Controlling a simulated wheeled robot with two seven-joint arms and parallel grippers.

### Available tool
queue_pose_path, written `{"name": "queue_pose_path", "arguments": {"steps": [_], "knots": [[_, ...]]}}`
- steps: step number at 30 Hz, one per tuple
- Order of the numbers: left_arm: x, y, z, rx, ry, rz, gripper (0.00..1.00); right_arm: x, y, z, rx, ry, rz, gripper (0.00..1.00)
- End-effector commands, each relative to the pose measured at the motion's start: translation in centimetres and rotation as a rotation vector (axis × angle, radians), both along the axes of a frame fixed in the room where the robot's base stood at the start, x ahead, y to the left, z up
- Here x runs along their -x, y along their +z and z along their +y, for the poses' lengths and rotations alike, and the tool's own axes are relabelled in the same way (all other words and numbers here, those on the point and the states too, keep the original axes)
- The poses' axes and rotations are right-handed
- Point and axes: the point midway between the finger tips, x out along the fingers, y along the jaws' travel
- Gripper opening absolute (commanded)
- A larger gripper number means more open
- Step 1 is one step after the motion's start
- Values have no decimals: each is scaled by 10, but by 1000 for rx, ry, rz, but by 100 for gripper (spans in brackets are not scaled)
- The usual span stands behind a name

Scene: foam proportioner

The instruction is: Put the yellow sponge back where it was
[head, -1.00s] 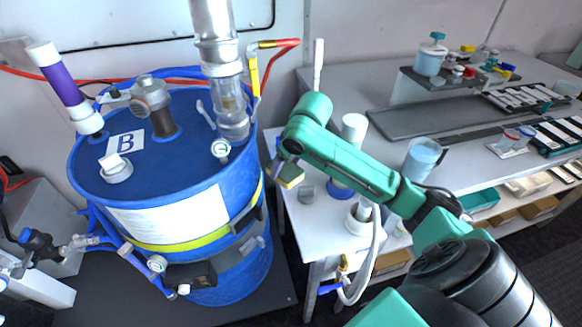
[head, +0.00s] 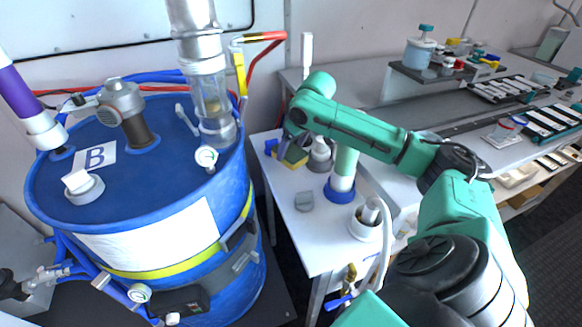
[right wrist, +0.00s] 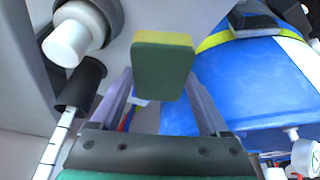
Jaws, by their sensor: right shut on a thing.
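The yellow sponge (head: 296,156), with a dark green side, is between the fingers of my right gripper (head: 287,146) over the back of the small white side table. In the right wrist view the sponge (right wrist: 163,68) fills the gap between the two fingertips, its green face towards the camera. My right gripper is shut on it. I cannot tell whether the sponge touches the tabletop. My left gripper is not in view.
The blue drum (head: 160,180) stands close to the left of the side table (head: 318,245).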

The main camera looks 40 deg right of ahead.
Motion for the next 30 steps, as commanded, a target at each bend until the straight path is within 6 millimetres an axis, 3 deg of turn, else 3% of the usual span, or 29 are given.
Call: {"name": "queue_pose_path", "arguments": {"steps": [12, 19, 20, 21, 30], "knots": [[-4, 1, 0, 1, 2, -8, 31, 1, -67, 0, 0, -1, 2, 18], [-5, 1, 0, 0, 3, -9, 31, 0, -70, 0, 0, 0, -1, 18], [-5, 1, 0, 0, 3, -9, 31, 0, -70, 0, 0, 0, -1, 90], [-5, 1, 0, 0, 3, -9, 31, 0, -70, 0, 0, 0, -1, 100], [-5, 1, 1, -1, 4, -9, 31, 1, -66, 0, 1, 0, -2, 100]]}}
